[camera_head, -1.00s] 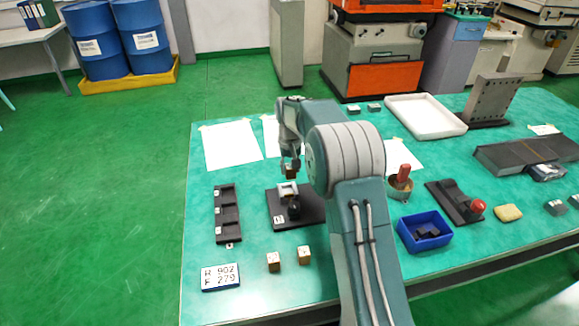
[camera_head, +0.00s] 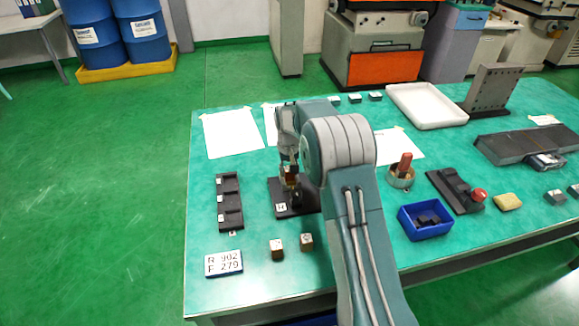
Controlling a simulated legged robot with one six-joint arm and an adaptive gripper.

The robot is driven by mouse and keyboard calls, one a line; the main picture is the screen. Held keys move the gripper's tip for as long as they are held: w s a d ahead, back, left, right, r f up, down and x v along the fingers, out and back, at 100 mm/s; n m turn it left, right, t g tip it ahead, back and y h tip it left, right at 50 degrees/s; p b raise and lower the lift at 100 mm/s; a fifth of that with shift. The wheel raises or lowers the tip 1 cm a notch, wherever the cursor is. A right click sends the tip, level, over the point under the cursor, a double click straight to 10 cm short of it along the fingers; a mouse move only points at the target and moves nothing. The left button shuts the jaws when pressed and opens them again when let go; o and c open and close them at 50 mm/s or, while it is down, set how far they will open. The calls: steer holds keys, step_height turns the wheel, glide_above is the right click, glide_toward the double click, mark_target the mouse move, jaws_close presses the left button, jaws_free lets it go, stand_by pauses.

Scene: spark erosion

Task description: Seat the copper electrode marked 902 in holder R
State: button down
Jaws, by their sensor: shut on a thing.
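My gripper (camera_head: 289,166) is shut on a small copper block (camera_head: 290,180), with the fingers pointing down. The block is at the top of a holder on a dark base plate (camera_head: 304,203). Whether it rests in the holder or hovers just above cannot be told, as the gripper and block cover the holder's top. The plate carries a small white label (camera_head: 281,207) whose letter is too small to read surely. A card (camera_head: 223,263) at the front left reads R 902 and F 279. The mark on the held block cannot be read.
Two other copper blocks, one left (camera_head: 277,250) and one right (camera_head: 306,242), stand in front of the holder. A dark rack (camera_head: 229,202) lies to its left. A blue bin (camera_head: 425,232) and a cup with a red handle (camera_head: 402,175) are to the right of my arm.

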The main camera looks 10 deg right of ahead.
steer(key=shift+f, duration=0.3)
stand_by(0.5)
steer(key=shift+c, duration=1.3)
jaws_free()
step_height(320, 180, up, 11)
steer(key=shift+r, duration=0.4)
